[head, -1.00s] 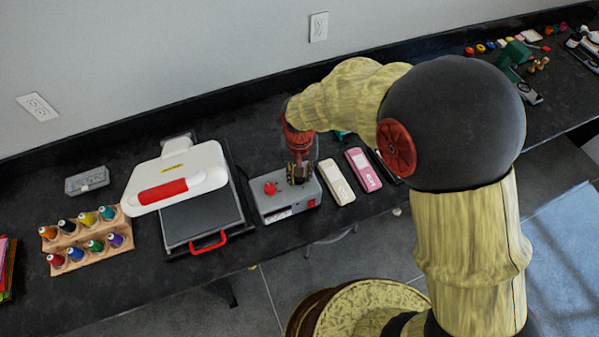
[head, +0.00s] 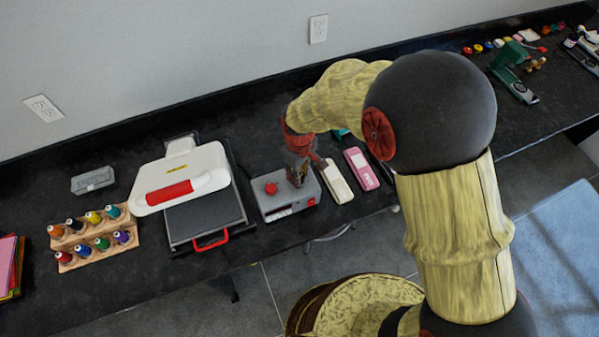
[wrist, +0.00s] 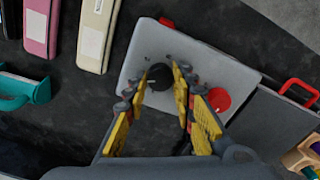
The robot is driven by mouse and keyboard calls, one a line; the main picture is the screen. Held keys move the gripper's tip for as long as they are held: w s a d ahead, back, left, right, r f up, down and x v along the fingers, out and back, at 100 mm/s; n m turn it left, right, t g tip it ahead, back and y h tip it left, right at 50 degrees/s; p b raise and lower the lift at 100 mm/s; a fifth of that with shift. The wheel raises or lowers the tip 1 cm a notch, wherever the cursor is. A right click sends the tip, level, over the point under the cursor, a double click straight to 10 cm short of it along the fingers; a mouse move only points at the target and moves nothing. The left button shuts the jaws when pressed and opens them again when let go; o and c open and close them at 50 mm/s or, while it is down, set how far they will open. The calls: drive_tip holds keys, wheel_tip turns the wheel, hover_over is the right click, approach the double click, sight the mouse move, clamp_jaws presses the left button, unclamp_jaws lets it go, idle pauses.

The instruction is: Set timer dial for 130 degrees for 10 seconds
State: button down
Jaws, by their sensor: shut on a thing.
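The timer is a grey control box (head: 272,207) on the black bench, with a red knob (head: 271,188) on top. In the wrist view the box (wrist: 190,52) shows a round black dial (wrist: 159,76), the red knob (wrist: 213,99) beside it and a red switch (wrist: 166,22) at the edge. My gripper (head: 297,180) points down over the box's right part. In the wrist view its yellow fingers (wrist: 159,82) stand on either side of the black dial, shut on it. The gripper hides the dial in the head view. I cannot read the dial's angle.
A white heat press (head: 188,172) with a red handle stands left of the box. Cream (head: 336,182) and pink (head: 361,168) cutting machines lie close on its right. A wooden rack (head: 97,250) of several colored bottles is farther left. A teal tool (wrist: 25,88) lies behind.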

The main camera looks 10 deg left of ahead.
drive_tip(key=shift+n, duration=0.5)
drive_tip(key=c, duration=1.5)
unclamp_jaws()
drive_tip(key=shift+o, duration=0.2)
wheel_tip(320, 180, up, 12)
drive_tip(key=shift+m, duration=0.3)
